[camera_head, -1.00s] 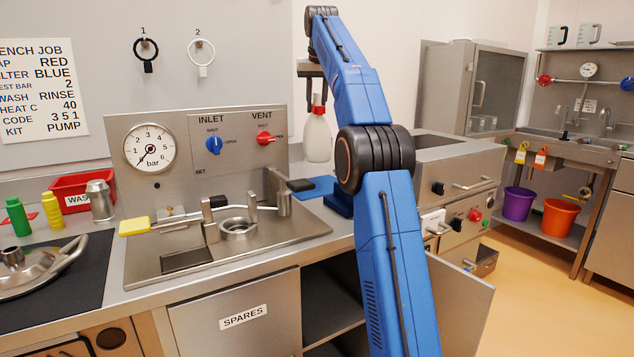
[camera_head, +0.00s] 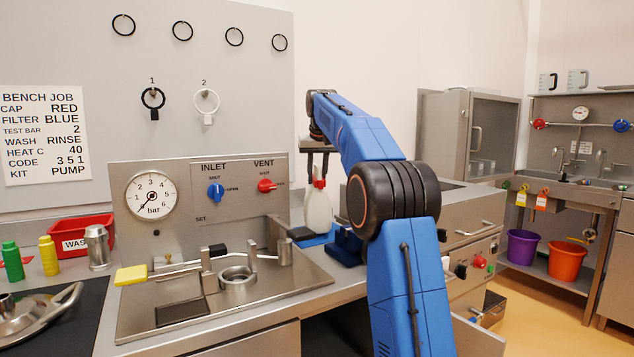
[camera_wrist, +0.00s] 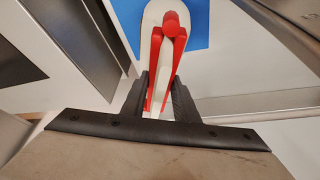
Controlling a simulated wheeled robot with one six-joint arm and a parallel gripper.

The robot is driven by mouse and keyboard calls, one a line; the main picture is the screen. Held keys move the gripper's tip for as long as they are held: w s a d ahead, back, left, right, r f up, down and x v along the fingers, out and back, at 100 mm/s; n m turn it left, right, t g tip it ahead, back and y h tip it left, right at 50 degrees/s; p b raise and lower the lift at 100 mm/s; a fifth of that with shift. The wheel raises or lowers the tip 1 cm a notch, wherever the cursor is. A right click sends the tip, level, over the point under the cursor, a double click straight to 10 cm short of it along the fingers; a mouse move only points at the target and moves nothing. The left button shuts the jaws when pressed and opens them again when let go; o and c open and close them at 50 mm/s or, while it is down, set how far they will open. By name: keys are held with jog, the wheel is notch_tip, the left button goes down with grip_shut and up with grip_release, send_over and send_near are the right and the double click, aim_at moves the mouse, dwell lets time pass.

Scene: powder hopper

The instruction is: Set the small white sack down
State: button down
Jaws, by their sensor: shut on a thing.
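No small white sack shows in either view. My gripper (camera_head: 318,170) is shut on a white bottle (camera_head: 318,209) with a red top. The bottle hangs upright below the fingers, at the blue mat (camera_head: 311,241) on the bench. I cannot tell whether its base touches the mat. In the wrist view, the fingers of my gripper (camera_wrist: 160,92) close around the bottle's red top (camera_wrist: 171,24). Part of the white body and the blue mat (camera_wrist: 200,22) show behind it. My arm hides part of the bench right of the bottle.
A steel panel with a gauge (camera_head: 151,196) and blue and red knobs stands left of the bottle. In front is a sunken steel tray with a yellow-ended lever (camera_head: 131,275). A red bin (camera_head: 78,236) and green and yellow bottles sit at the left.

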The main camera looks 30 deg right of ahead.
jog(key=shift+f, duration=0.95)
jog(key=c, duration=1.4)
grip_release()
